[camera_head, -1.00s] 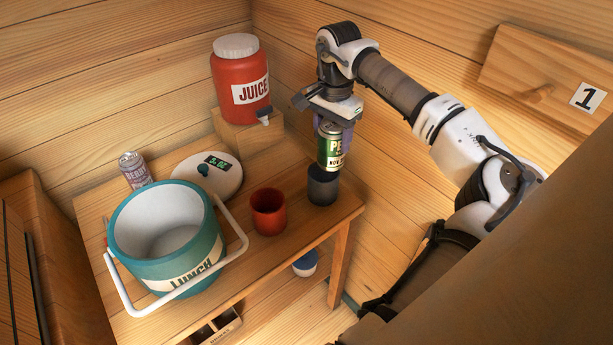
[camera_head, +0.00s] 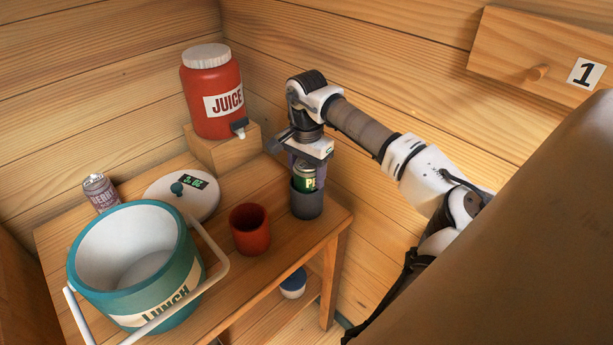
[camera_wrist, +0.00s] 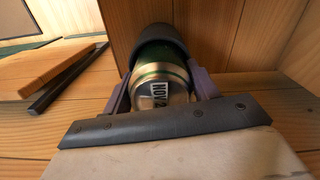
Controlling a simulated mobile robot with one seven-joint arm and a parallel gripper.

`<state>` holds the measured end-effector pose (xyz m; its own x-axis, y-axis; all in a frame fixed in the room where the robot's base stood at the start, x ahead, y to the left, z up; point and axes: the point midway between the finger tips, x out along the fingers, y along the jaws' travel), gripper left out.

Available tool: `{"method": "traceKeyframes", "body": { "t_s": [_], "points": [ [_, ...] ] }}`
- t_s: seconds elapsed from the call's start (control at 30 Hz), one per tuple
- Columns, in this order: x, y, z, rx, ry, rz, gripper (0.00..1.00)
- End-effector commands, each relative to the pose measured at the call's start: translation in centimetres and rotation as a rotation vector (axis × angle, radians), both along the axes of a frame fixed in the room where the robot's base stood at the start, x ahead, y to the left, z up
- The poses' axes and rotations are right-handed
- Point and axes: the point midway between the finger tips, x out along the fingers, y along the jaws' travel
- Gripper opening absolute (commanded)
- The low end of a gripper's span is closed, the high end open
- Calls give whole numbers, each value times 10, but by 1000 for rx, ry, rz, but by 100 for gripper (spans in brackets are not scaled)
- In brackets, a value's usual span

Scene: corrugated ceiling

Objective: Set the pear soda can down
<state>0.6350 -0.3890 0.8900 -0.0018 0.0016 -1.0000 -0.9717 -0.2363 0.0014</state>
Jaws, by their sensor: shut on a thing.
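The green pear soda can (camera_head: 305,178) is upright, with its lower part inside a dark grey cup (camera_head: 306,204) at the table's right end. My gripper (camera_head: 305,164) is above the cup, shut on the can near its upper end. In the wrist view the can (camera_wrist: 160,82) lies between the two purple-grey fingers of my gripper (camera_wrist: 162,92), and the cup's dark rim (camera_wrist: 160,36) surrounds its far part. Whether the can touches the cup's bottom is hidden.
A red cup (camera_head: 250,230) stands left of the grey cup. A teal lunch bucket (camera_head: 135,262), a white timer disc (camera_head: 182,197) and a berry can (camera_head: 100,192) are further left. A red juice jug (camera_head: 212,92) stands on a wooden block (camera_head: 222,152) behind.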

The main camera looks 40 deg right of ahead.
Motion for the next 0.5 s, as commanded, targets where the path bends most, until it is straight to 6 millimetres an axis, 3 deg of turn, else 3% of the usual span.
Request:
{"method": "traceKeyframes", "body": {
  "t_s": [0.5],
  "points": [
    [0, 0, -8, 0, -2, 0, 25]
  ]
}}
